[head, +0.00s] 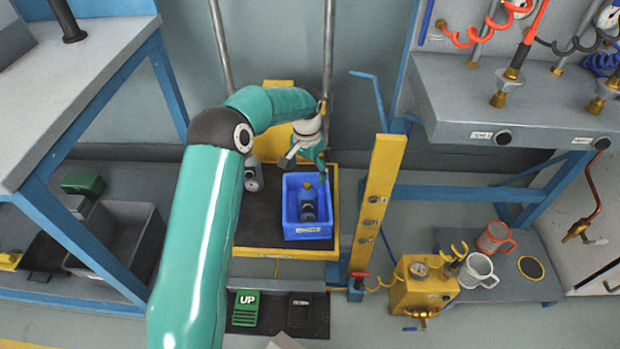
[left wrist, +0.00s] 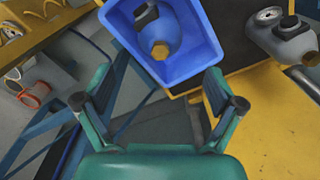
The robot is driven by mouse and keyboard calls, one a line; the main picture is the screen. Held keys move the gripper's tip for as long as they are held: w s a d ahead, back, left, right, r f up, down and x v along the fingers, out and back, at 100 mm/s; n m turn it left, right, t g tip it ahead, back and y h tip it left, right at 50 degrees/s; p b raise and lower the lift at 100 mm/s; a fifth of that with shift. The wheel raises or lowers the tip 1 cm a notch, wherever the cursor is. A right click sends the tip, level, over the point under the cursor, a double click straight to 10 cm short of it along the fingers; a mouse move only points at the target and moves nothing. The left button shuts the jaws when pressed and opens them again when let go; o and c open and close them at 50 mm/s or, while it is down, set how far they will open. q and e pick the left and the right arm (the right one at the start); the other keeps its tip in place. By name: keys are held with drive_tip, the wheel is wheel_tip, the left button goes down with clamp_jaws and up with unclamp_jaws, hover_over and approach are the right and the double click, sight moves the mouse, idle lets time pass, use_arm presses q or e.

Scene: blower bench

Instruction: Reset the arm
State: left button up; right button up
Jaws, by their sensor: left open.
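My left arm comes in from the left in the head view, and its gripper (head: 304,160) hangs above the back edge of the blue bin (head: 308,234). In the left wrist view the gripper (left wrist: 160,110) is open, its two fingers apart with nothing between them. The blue bin also shows in the left wrist view (left wrist: 196,75), just beyond the fingertips. A grey part with a brass-coloured fitting (head: 308,205) lies in the bin. My right gripper is in neither view.
The bin stands on a yellow lift platform with a black mat (head: 262,228). Another grey part (head: 254,176) lies beside the arm. A yellow post (head: 379,195) rises right of the platform. A grey bench (head: 520,100) with hoses stands at the right, with mugs (head: 478,272) on the shelf below.

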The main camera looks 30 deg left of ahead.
use_arm(q)
drive_tip(key=shift+r, duration=0.75)
